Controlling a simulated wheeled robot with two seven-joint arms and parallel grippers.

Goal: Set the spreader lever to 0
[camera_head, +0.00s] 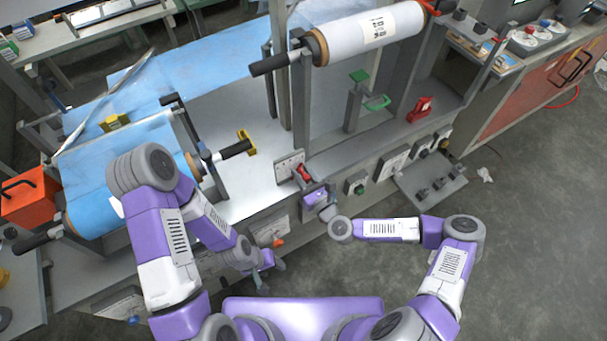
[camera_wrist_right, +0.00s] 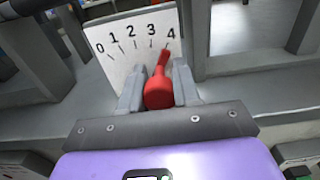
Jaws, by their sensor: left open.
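The spreader lever is a red handle (camera_wrist_right: 158,90) in front of a white scale plate (camera_wrist_right: 125,40) marked 0 to 4. Its tip points close to the 4. In the head view the red lever (camera_head: 303,172) and its plate (camera_head: 287,163) are on the front of the machine. My right gripper (camera_wrist_right: 159,88) has a grey finger on each side of the lever's thick end, and both appear to touch it. It also shows at the lever in the head view (camera_head: 307,184). My left gripper (camera_head: 269,272) is open and empty, low in front of the machine, away from the lever.
A white film roll (camera_head: 370,32) lies above the machine bed, and blue film (camera_head: 95,185) covers a roll at the left. The floor (camera_head: 535,225) at the right is mostly clear.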

